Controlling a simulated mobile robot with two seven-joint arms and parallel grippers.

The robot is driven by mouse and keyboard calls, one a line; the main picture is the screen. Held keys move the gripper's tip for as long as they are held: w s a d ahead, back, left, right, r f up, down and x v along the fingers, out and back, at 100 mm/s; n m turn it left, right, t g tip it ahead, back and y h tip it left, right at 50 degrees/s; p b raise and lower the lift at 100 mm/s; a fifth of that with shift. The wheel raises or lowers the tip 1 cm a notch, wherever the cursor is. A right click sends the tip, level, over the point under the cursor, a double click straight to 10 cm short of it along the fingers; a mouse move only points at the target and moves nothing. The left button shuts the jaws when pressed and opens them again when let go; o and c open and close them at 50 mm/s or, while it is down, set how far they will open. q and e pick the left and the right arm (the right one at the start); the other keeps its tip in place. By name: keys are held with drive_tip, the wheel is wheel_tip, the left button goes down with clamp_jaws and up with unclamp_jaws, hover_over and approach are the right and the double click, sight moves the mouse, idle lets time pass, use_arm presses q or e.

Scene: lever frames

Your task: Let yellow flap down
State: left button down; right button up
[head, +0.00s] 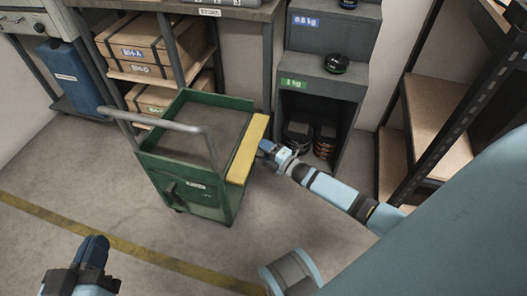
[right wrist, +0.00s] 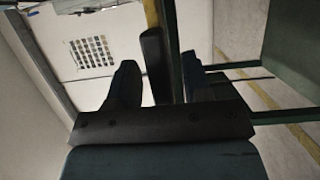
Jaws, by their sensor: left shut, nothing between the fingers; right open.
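The yellow flap (head: 247,150) is a long narrow panel on the right side of the green cart (head: 193,190). It stands out about level with the cart's top rim. My right gripper (head: 265,149) is at the flap's outer edge, near its middle. In the right wrist view, my right gripper (right wrist: 157,82) is open. A dark bar (right wrist: 154,62) and a thin yellow edge of the flap (right wrist: 152,14) show between its fingers; I cannot tell whether they touch. My left gripper (head: 93,251) is shut and empty at the lower left, away from the cart.
The cart has a grey push handle (head: 160,125) on its left. A grey stepped stand (head: 328,85) with dark round items is behind the right gripper. A shelf rack (head: 440,100) stands at the right. Open floor (head: 120,210) with a yellow line lies in front of the cart.

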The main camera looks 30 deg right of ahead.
use_arm(q)
drive_tip(key=shift+w, duration=0.1)
use_arm(e)
drive_tip(key=shift+w+a, duration=0.1)
drive_tip(key=shift+w, duration=0.15)
